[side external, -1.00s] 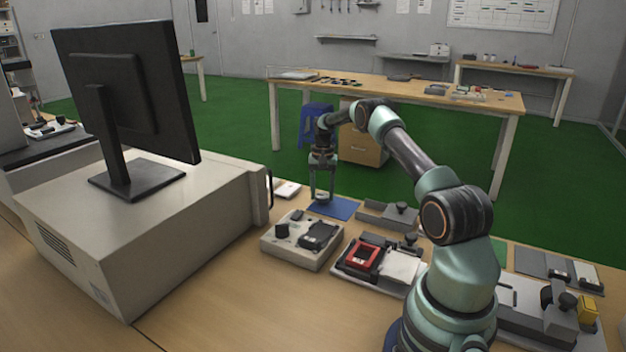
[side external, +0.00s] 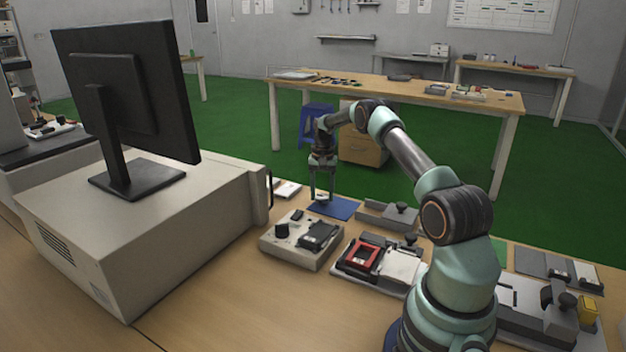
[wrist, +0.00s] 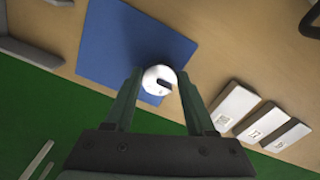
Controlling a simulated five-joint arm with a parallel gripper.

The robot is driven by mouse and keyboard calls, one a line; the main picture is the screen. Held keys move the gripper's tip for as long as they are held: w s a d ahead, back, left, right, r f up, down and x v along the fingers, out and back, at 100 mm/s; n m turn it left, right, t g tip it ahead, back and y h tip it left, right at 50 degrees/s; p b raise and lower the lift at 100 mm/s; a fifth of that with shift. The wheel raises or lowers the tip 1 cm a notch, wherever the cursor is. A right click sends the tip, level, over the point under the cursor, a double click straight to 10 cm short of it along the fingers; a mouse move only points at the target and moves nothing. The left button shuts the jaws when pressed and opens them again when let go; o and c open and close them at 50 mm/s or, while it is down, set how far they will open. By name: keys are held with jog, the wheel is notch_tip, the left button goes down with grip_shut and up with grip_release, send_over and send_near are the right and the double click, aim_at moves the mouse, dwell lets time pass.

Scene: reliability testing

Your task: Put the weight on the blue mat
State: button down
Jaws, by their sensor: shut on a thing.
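The weight (wrist: 158,82) is a small whitish disc with a dark slot. In the wrist view it sits between the two fingertips of my gripper (wrist: 159,75), which is shut on it. The blue mat (wrist: 117,42) lies flat on the table, and the weight shows over its edge area. In the side view my gripper (side external: 322,196) points straight down at the blue mat (side external: 340,209), with the weight (side external: 322,197) small and pale between the fingers. I cannot tell whether the weight touches the mat.
A control box (side external: 300,240) with a black knob stands in front of the mat. A grey fixture (side external: 385,214) is just right of it. White-topped blocks (wrist: 235,105) lie on the table beside the mat. A large cabinet with a monitor (side external: 125,95) stands at left.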

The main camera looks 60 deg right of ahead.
aim_at(322, 197)
jog(key=shift+f, duration=0.25)
dwell(0.6)
jog(key=shift+c, duration=0.8)
grip_release()
jog(key=shift+r, duration=3)
